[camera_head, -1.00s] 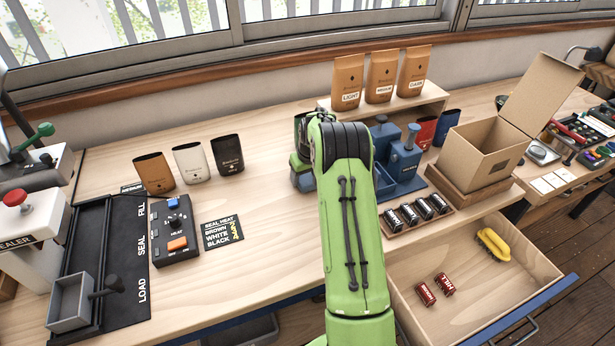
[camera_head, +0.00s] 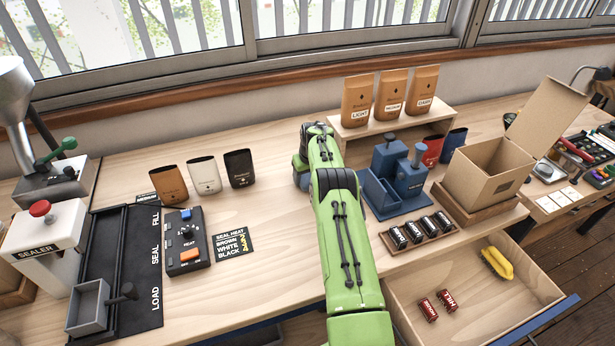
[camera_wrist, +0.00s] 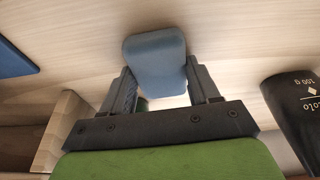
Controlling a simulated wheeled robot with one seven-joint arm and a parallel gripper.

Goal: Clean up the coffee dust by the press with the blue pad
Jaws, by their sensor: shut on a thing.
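The blue pad (camera_wrist: 155,62) sits between the two fingers of my gripper (camera_wrist: 160,88) in the wrist view. My gripper is shut on it. Light wood tabletop lies beyond the pad. In the head view, the pad and fingertips are mostly hidden behind my green arm, left of the blue press (camera_head: 391,178). A blue edge (camera_wrist: 12,60), likely the press base, shows at the left of the wrist view. I cannot make out any coffee dust; my arm hides part of the table beside the press.
A black pouch (camera_head: 239,169) stands left of my gripper, beside white and brown ones; it also shows in the wrist view (camera_wrist: 297,110). A wooden shelf (camera_head: 440,117) with coffee bags is behind. A can rack (camera_head: 419,238) and open drawer (camera_head: 405,287) lie at right.

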